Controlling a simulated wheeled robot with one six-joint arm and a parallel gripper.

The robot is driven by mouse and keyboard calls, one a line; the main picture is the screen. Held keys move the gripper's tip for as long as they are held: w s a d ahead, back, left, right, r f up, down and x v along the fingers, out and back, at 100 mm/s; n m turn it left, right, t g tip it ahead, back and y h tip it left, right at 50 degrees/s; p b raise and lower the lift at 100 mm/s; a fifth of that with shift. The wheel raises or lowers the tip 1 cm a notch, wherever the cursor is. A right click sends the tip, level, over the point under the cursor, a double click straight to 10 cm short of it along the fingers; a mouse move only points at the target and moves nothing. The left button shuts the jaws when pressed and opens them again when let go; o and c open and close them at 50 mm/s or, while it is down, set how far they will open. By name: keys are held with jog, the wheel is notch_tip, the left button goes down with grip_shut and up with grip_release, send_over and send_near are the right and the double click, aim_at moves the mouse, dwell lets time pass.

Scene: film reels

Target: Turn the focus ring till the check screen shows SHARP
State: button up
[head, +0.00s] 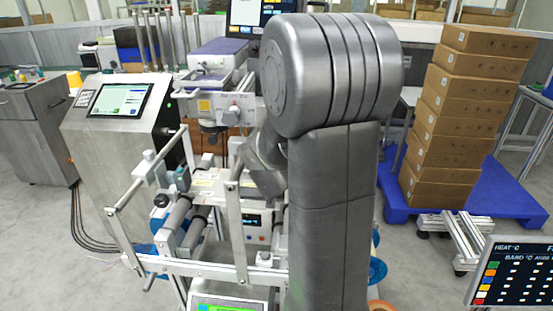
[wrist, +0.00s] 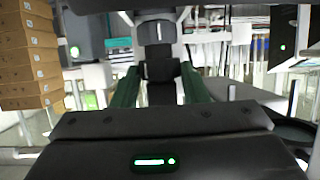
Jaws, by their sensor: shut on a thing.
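The focus ring (wrist: 161,70) seems to be the dark ribbed ring on the upright barrel in the wrist view. The green fingers of my gripper (wrist: 160,76) stand on either side of it, and the gripper is shut on it. In the head view my arm hides the ring and most of the gripper. A monitor (head: 262,14) at the top and a panel screen (head: 121,99) on the left cabinet are lit. I cannot tell which is the check screen, and their text is too small to read.
A metal frame machine with rollers (head: 182,215) stands in front of my arm. A stack of cardboard boxes (head: 465,115) stands on a blue pallet (head: 510,195) at the right. A grey cabinet (head: 125,150) is at the left. Open floor lies at the lower left.

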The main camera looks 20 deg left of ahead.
jog(key=o, duration=1)
jog(key=p+v, duration=0.4)
jog(key=v, duration=1)
jog(key=shift+w, duration=0.1)
